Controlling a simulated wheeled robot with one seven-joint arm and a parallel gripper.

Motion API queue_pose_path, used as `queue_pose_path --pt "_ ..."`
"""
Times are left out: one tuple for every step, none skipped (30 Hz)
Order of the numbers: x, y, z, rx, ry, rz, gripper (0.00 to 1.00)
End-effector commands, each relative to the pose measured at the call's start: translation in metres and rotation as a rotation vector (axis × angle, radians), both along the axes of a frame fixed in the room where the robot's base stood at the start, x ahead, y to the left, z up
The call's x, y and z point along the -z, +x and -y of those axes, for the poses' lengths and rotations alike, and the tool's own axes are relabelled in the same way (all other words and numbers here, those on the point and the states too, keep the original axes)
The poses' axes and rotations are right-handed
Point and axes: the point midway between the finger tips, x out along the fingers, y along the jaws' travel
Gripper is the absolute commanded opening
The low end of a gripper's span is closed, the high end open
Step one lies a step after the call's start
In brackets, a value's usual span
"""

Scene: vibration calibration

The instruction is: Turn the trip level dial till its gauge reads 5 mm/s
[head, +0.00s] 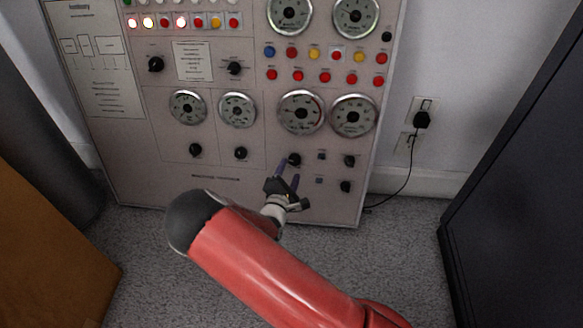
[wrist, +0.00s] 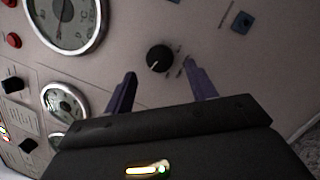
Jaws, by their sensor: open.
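A round black dial (head: 294,159) sits on the panel below a large gauge (head: 301,112). In the wrist view the dial (wrist: 160,58) shows a white pointer line toward the lower left. My gripper (head: 288,174) is open in front of this dial. In the wrist view the dial lies between the lines of the two purple fingers, at or just beyond their tips (wrist: 159,70); I cannot tell whether they touch it. A large gauge (wrist: 66,18) shows at upper left there. Its reading and the labels are too small to read, so I cannot confirm which dial is the trip level one.
Other black knobs stand nearby, at right (head: 349,160) and left (head: 241,153). Small square buttons (head: 322,155) lie just right of the dial. A dark cabinet (head: 520,190) stands at right and an orange-brown block (head: 45,250) at lower left.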

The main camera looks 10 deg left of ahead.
Motion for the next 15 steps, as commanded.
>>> queue_pose_path --pt "0.001 0.008 0.002 0.001 0.0 0.002 0.56" --pt "0.001 0.012 0.003 0.001 0.0 0.002 0.56" --pt "0.001 0.017 0.003 0.002 0.0 0.001 0.56" --pt "0.001 0.02 0.004 0.002 0.0 0.001 0.56" --pt "0.0 0.022 0.004 0.002 0.0 0.001 0.56" --pt "0.0 0.025 0.005 0.002 0.0 0.001 0.56" --pt "0.0 0.027 0.005 0.001 0.0 0.0 0.56" --pt "0.0 0.028 0.005 0.001 -0.001 0.0 0.56" --pt "0.0 0.03 0.005 0.001 -0.001 0.0 0.56" --pt "0.0 0.03 0.005 0.001 -0.001 0.0 0.56" --pt "0.0 0.03 0.005 0.001 -0.001 0.0 0.56" --pt "0.0 0.03 0.005 0.001 -0.001 0.0 0.56" --pt "0.0 0.03 0.005 0.001 -0.001 0.0 0.56" --pt "0.0 0.03 0.005 0.001 -0.001 0.0 0.56" --pt "0.0 0.03 0.005 0.001 -0.001 0.0 0.56"
